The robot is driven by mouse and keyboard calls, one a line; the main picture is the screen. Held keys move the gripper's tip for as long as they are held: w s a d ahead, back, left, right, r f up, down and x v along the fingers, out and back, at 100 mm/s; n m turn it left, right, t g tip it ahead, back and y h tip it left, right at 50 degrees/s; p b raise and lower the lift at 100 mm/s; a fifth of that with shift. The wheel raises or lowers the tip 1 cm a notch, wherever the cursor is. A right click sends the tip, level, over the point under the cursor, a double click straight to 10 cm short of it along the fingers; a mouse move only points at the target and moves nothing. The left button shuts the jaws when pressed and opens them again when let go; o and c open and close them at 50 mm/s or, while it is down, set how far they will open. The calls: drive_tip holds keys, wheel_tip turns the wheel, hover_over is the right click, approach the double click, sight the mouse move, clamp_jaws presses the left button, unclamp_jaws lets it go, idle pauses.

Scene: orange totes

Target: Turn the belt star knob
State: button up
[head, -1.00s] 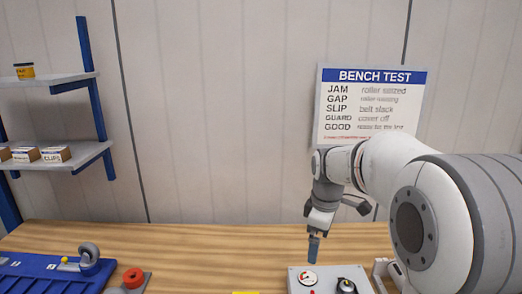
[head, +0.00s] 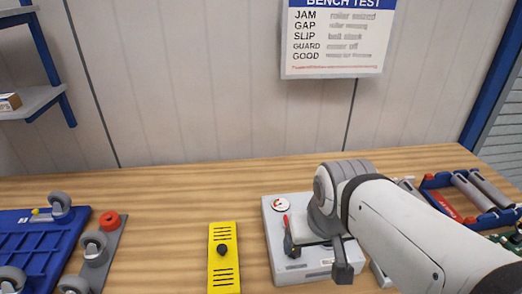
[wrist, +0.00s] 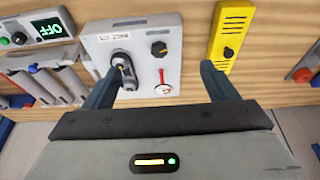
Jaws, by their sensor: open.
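A grey box (head: 300,272) stands on the bench; it also shows in the wrist view (wrist: 100,42). I cannot tell which knob is the belt star knob. My gripper (wrist: 157,70) is open and empty, its fingers spread over the grey box. In the head view my arm hides part of the box.
A blue tray with casters (head: 35,240) and a red button (head: 109,220) on a grey base lie at the left. A red and blue roller frame (head: 470,195) lies at the right. An OFF display (wrist: 48,30) is near the box. Bare wood lies behind the yellow plate.

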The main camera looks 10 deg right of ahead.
drive_tip(key=shift+w+d+f+n+b, duration=0.1)
drive_tip(key=shift+w+f+n+b, duration=0.35)
drive_tip(key=shift+n, duration=0.35)
drive_tip(key=shift+c, duration=1.4)
drive_tip(key=w+f+n+b, duration=0.1)
drive_tip(key=w+n, duration=0.1)
drive_tip(key=n, duration=0.1)
drive_tip(key=w+f+n+g+b, duration=0.1)
drive_tip(key=w+f+n, duration=0.1)
drive_tip(key=n, duration=0.2)
drive_tip(key=w+f+n+b, duration=0.1)
drive_tip(key=w+n, duration=0.1)
drive_tip(key=n, duration=0.1)
drive_tip(key=shift+d+f+g+b, duration=0.1)
drive_tip(key=shift+f+g+b, duration=0.15)
drive_tip(key=shift+g+b, duration=0.15)
drive_tip(key=shift+c, duration=0.5)
drive_tip(key=n+g+b, duration=0.1)
drive_tip(key=n+b, duration=0.2)
drive_tip(key=n, duration=0.6)
hover_over(294, 251)
wheel_tip(294, 251, down, 5)
drive_tip(key=shift+w+d+r, duration=0.1)
drive_tip(key=shift+w, duration=0.05)
drive_tip(key=shift+w+f+n+g, duration=0.25)
drive_tip(key=shift+f+n+g, duration=0.1)
drive_tip(key=shift+n, duration=0.35)
wheel_tip(294, 251, down, 8)
drive_tip(key=shift+r, duration=0.2)
drive_tip(key=c, duration=1)
